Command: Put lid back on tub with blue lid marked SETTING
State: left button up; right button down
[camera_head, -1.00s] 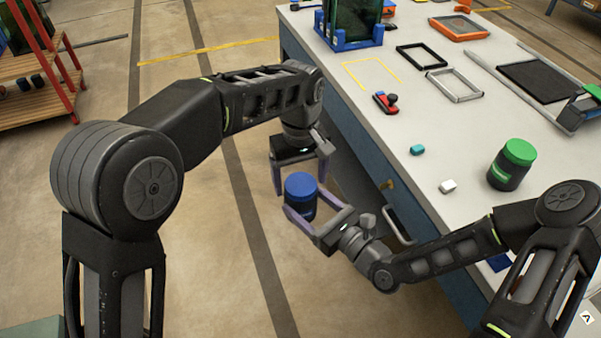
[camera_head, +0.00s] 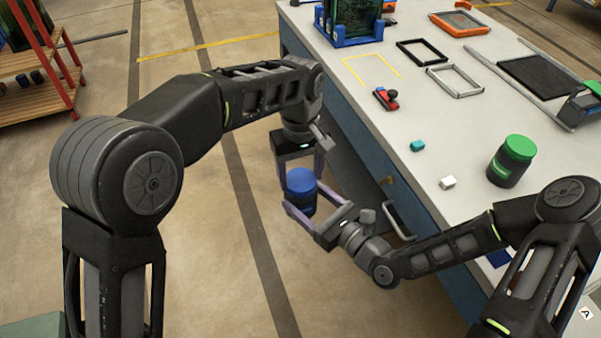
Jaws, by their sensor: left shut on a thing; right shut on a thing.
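The tub (camera_head: 300,206) is dark with a blue lid (camera_head: 300,180) seated on its top. It is held upright in the air in front of the bench. My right gripper (camera_head: 300,212) is shut on the tub's body, coming from the lower right. My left gripper (camera_head: 299,179) reaches down from above, with its fingers on either side of the blue lid, shut on it. Any SETTING marking is too small to read here.
The grey-topped bench (camera_head: 440,130) stands to the right; its drawer handle (camera_head: 400,222) is close to my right gripper. A green-lidded tub (camera_head: 511,160), a teal block (camera_head: 417,146) and a white block (camera_head: 448,183) stand on it. A red shelf (camera_head: 40,65) is at far left.

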pick_arm(q)
jog(key=m, duration=1.1)
jog(key=shift+m, duration=0.3)
jog(key=o, duration=1.6)
jog(key=shift+o, duration=0.2)
jog(key=shift+r, duration=0.1)
notch_tip(320, 180, up, 7)
jog(key=shift+r, duration=0.15)
